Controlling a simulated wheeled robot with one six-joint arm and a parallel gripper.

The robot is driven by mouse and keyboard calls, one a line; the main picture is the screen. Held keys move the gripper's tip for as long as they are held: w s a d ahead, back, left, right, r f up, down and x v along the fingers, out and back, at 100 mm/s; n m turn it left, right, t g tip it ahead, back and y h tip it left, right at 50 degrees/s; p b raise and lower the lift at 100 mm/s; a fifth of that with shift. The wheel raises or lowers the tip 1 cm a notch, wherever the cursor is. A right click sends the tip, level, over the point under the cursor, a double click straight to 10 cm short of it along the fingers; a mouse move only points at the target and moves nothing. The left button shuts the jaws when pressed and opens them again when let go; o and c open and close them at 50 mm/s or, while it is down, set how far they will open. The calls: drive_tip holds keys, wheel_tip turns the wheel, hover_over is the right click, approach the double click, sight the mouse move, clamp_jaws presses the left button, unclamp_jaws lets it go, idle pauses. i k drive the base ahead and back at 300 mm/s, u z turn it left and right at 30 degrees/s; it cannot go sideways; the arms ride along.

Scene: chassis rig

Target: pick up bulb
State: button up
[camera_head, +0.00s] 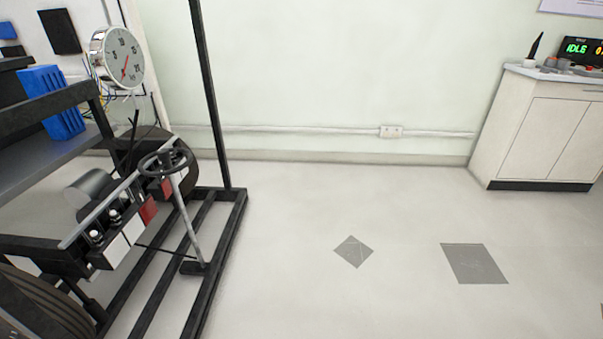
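I cannot make out a bulb for certain. Small white rounded tips (97,236) stand on the dark rail of the chassis rig (230,215) at the left; they are too small to tell whether one is a bulb. Small objects (529,63) lie on the white cabinet (540,130) at the far right, also too small to name. My gripper is not in view.
The rig carries a steering wheel (166,161), a round dial gauge (118,57) and a blue block (52,103). A display reading IDLE (577,49) stands on the cabinet. Two grey floor patches (353,251) lie flat. The floor between rig and cabinet is clear.

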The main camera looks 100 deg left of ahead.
sight(115, 217)
drive_tip(key=z, duration=2.45)
drive_tip(key=k, duration=2.05)
drive_tip(key=z, duration=3.05)
